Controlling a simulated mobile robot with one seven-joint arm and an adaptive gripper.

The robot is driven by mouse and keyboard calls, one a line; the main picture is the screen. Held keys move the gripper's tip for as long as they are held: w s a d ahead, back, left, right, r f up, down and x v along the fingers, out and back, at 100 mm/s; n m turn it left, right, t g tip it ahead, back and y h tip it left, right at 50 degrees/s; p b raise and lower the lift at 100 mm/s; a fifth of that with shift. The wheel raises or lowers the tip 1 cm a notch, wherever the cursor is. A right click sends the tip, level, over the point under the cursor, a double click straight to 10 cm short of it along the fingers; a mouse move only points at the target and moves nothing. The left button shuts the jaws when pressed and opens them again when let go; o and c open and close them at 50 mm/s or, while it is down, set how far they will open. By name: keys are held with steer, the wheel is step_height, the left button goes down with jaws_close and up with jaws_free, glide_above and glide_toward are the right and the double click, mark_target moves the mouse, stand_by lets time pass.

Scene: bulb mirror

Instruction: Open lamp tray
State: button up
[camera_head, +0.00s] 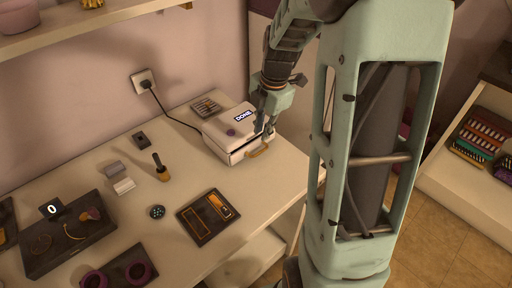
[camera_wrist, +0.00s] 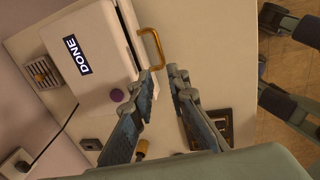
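The nail lamp is a white box (camera_head: 228,130) with a DONE display and a purple button, at the back right of the table. Its tray front (camera_head: 246,150) carries a brass handle (camera_head: 258,151), and a dark gap shows above the tray front. In the wrist view the lamp (camera_wrist: 95,50) is at upper left and the brass handle (camera_wrist: 153,42) sticks out from its side. My gripper (camera_head: 267,130) is at the lamp's front near the handle. In the wrist view its fingers (camera_wrist: 161,72) are apart, with the handle's near end close to the fingertips; contact cannot be told.
A black-tipped bottle (camera_head: 161,168), a dark palette (camera_head: 208,217), and a dark display tray (camera_head: 70,235) stand on the table (camera_head: 150,215). A cord runs from the wall outlet (camera_head: 143,81) to behind the lamp. A shelf with coloured bottles (camera_head: 480,138) is at right.

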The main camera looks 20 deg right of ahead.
mark_target(258, 153)
steer(key=f, duration=0.3)
steer(key=w+f, duration=0.1)
steer(key=f, duration=0.5)
steer(key=shift+w+a+f, duration=0.3)
steer(key=shift+f, duration=0.05)
jaws_close()
steer(key=shift+c, duration=1.4)
jaws_free()
steer(key=shift+s, duration=0.1)
steer(key=shift+o, duration=1.4)
steer(key=shift+r, duration=0.1)
